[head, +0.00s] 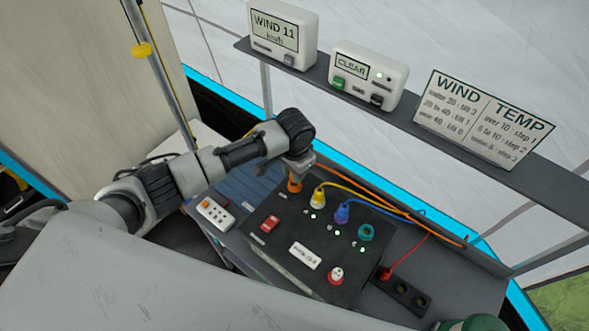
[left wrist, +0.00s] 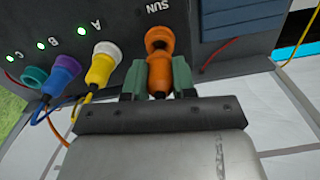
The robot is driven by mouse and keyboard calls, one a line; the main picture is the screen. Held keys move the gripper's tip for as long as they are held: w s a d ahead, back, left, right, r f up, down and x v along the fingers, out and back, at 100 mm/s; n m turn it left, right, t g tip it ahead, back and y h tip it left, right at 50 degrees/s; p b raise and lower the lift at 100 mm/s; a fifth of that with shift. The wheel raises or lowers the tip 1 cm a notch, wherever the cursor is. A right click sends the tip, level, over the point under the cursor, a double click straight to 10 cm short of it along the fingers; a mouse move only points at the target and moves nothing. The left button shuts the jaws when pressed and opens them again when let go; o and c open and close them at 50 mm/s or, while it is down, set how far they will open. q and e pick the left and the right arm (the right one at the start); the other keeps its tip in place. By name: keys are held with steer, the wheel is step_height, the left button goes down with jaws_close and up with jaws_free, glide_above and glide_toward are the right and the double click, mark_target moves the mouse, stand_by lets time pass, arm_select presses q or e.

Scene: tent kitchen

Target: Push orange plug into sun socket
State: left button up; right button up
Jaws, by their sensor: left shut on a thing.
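The orange plug (left wrist: 160,78) is between the green-grey fingers of my left gripper (left wrist: 157,82), which is shut on it. The plug points at the orange-rimmed sun socket (left wrist: 159,37), under the "SUN" label on the dark control box. Plug and socket look lined up and very close or touching; I cannot tell how deep the plug sits. In the head view my left gripper (head: 299,168) is over the box's far left corner, with orange (head: 294,185) showing beneath it. My right gripper is not in view.
Yellow (head: 318,198), blue (head: 342,213) and teal (head: 366,232) connectors stand in a row beside the sun socket on the box (head: 275,255). Cables run behind them. A red switch, a red knob and a white remote (head: 215,213) are nearby. A shelf (head: 480,160) carries displays and a sign.

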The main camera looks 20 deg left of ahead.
arm_select(q)
steer(key=shift+f+b, duration=0.5)
steer(key=shift+f, duration=0.95)
steer(key=o, duration=1)
steer(key=shift+r, duration=0.1)
